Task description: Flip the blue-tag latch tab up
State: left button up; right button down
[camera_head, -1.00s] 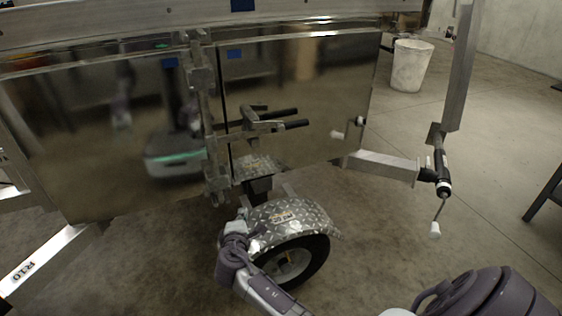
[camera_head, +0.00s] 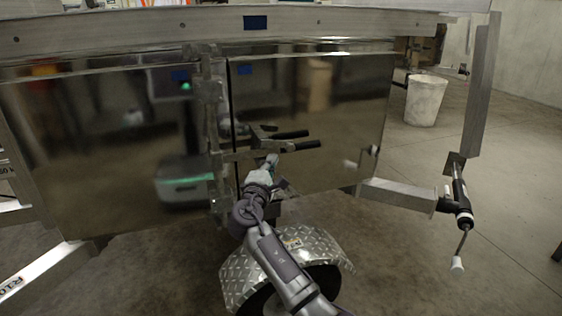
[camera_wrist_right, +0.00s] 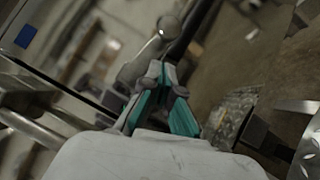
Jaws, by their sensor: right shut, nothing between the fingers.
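A blue tag (camera_head: 246,69) sits near the top of the shiny trailer panel, and another blue tag (camera_head: 256,22) is on the rail above. A blue tag also shows in the right wrist view (camera_wrist_right: 26,36). Below the panel tag, a metal latch with two black-gripped handles (camera_head: 290,140) sticks out; I cannot tell which part is the tab. My right gripper (camera_head: 272,160) is just below these handles, shut and empty; contact is unclear. Its teal finger pads show in the right wrist view (camera_wrist_right: 165,108). My left gripper is out of view.
A diamond-plate wheel fender (camera_head: 285,262) stands below my right arm. A metal side arm with a crank jack (camera_head: 461,205) juts out at right. A white bucket (camera_head: 426,100) stands behind. The mirror-like panel (camera_head: 345,110) reflects the room.

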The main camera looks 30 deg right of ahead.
aim_at(287, 142)
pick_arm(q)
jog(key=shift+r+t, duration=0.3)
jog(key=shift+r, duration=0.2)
pick_arm(e)
jog(key=shift+s+d+r, duration=0.1)
jog(key=shift+d+r, duration=0.15)
jog(key=shift+d, duration=0.5)
jog(key=shift+s+d+r, duration=0.1)
jog(key=shift+d+r, duration=0.1)
jog(key=shift+d, duration=0.55)
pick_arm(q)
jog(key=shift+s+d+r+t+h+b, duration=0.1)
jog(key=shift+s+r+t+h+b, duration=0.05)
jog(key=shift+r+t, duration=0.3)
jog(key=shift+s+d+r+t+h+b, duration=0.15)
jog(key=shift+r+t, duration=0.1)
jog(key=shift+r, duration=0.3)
pick_arm(e)
jog(key=shift+s+d+r+n+t, duration=0.15)
jog(key=shift+r+n+t, duration=0.15)
jog(key=shift+n+t, duration=0.5)
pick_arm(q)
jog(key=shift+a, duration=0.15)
pick_arm(e)
jog(key=shift+f+g+h, duration=0.15)
jog(key=shift+g+h, duration=0.15)
